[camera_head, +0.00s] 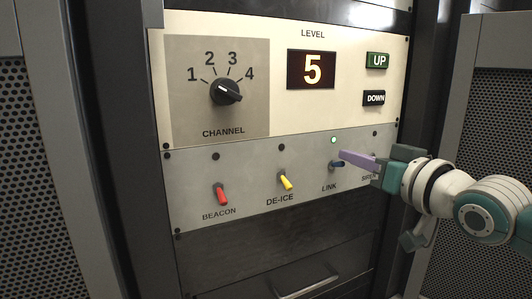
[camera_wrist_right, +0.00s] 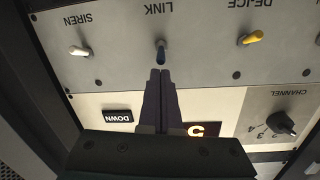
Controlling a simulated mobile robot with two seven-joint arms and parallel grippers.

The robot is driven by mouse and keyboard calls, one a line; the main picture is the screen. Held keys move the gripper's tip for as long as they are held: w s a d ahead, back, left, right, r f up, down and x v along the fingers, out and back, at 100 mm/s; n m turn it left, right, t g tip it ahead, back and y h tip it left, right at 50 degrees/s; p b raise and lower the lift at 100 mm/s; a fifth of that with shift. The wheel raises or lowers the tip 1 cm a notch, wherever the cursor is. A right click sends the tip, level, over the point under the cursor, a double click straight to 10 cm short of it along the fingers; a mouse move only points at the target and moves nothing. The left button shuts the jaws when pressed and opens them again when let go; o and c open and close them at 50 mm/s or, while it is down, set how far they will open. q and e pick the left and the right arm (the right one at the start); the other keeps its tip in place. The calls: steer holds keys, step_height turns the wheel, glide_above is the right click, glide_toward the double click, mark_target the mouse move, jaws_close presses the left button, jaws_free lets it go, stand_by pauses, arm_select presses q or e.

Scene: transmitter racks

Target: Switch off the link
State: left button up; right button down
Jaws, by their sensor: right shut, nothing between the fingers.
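The fingers hide the link lamp in that view. My left gripper is not in view.
The red beacon switch (camera_head: 222,196) and yellow de-ice switch (camera_head: 286,182) are to the left, with dark lamps above. The white siren switch (camera_wrist_right: 79,51) is beside link. Above are a channel knob (camera_head: 226,92), a level display (camera_head: 311,69) reading 5, and UP (camera_head: 377,60) and DOWN (camera_head: 374,98) buttons.

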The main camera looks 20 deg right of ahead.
steer(key=shift+w, duration=0.65)
steer(key=shift+f, duration=0.1)
steer(key=shift+f+b, duration=0.25)
steer(key=shift+b, duration=0.35)
steer(key=shift+s+t+b, duration=0.1)
steer(key=shift+t+b, duration=0.2)
steer(key=t+b, duration=0.1)
steer(key=b, duration=0.1)
steer(key=f+t+b, duration=0.1)
steer(key=b, duration=0.2)
steer(key=shift+s, duration=0.2)
steer(key=t+b, duration=0.1)
steer(key=b, duration=0.3)
steer(key=f+t+b, duration=0.1)
steer(key=t+b, duration=0.1)
steer(key=b, duration=0.1)
steer(key=t+b, duration=0.1)
steer(key=b, duration=0.3)
steer(key=shift+s+f+m+t+b, duration=0.2)
steer(key=shift+f+m+t+b, duration=0.05)
steer(key=shift+m+t+b, duration=0.1)
steer(key=shift+f, duration=0.1)
